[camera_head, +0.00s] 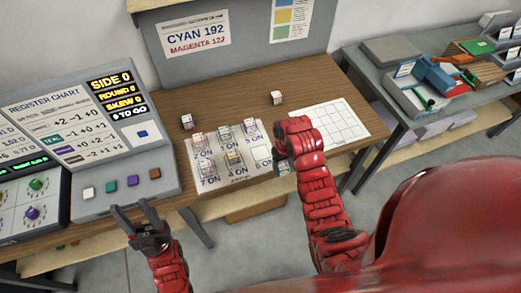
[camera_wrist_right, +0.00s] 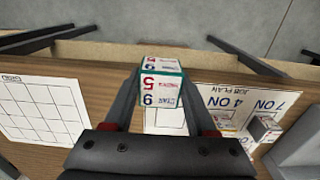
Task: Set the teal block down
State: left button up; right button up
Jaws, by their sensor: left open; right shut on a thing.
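The teal block (camera_wrist_right: 161,88) has white printed labels with large digits and teal edges, and it fills the space between the fingers in the right wrist view. My right gripper (camera_wrist_right: 158,98) is shut on it. In the head view the right gripper (camera_head: 281,160) is at the right end of the job plan sheet (camera_head: 206,148), and my arm hides most of the block. Whether the block touches the surface cannot be told. My left gripper (camera_head: 133,206) is open and empty in front of the console.
Several labelled blocks (camera_head: 234,158) stand on the plan sheet. One loose block (camera_head: 187,121) is at its left, another (camera_head: 277,97) behind. A grid sheet (camera_head: 328,120) lies clear at right. The console (camera_head: 115,140) is left; a side table (camera_head: 385,75) holds trays.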

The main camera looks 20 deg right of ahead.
jog(key=b, duration=1)
send_over(260, 153)
jog(key=s, duration=0.2)
jog(key=shift+s+d+f, duration=0.1)
jog(key=shift+d+f, duration=0.15)
jog(key=shift+f, duration=0.3)
jog(key=shift+d+f, duration=0.2)
jog(key=shift+f, duration=0.3)
jog(key=shift+w+a+r+p, duration=0.15)
jog(key=shift+w+r+p, duration=0.25)
jog(key=shift+r+p, duration=0.1)
jog(key=shift+w+a+f, duration=0.1)
jog(key=shift+w+a, duration=0.1)
jog(key=shift+w, duration=0.45)
jog(key=shift+f, duration=0.1)
notch_tip(260, 153, down, 3)
jog(key=shift+r+p, duration=0.15)
jog(key=shift+p, duration=0.95)
jog(key=shift+w+f, duration=0.1)
jog(key=shift+f, duration=0.25)
